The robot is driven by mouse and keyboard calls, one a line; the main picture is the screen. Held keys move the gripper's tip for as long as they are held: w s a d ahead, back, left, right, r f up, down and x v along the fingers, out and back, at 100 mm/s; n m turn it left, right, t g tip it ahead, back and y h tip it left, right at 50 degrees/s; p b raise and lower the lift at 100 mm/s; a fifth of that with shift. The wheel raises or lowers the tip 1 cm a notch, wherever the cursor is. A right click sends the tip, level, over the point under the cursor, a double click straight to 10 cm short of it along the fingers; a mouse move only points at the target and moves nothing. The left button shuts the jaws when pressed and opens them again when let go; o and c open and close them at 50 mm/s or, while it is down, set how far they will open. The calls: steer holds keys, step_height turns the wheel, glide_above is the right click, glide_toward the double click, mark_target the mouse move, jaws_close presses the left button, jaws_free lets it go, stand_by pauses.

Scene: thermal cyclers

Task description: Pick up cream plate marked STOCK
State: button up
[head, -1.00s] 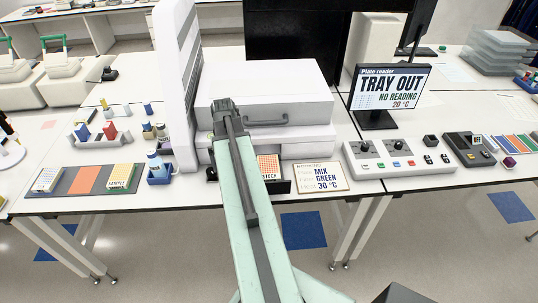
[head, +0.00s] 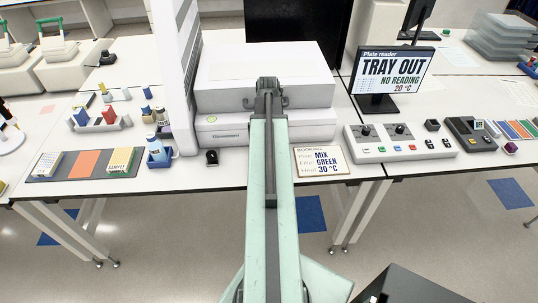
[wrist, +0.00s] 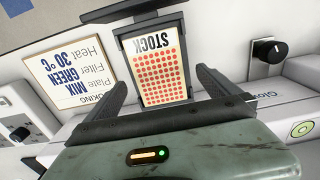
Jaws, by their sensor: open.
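The cream plate marked STOCK (wrist: 162,68), with rows of red-orange wells, lies in a dark extended tray (wrist: 128,52) in the wrist view. Its label appears upside down there. My gripper (wrist: 162,85) is open, with one dark finger to each side of the plate in the picture. The fingers appear apart from the plate; their height above it is hard to judge. In the head view my arm covers the plate and tray, and my gripper's fingers are hidden.
The white plate reader (head: 225,125) stands behind the tray. A booking card (head: 320,160) lies close to its right. A knob (wrist: 268,50) shows in the wrist view. A control box (head: 400,142) and screen (head: 392,72) are further right; a mat with plates (head: 84,165) is left.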

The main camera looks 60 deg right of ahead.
step_height(320, 180, down, 4)
steer(key=b, duration=0.2)
steer(key=shift+b, duration=0.3)
steer(key=shift+r, duration=0.25)
steer(key=c, duration=1.5)
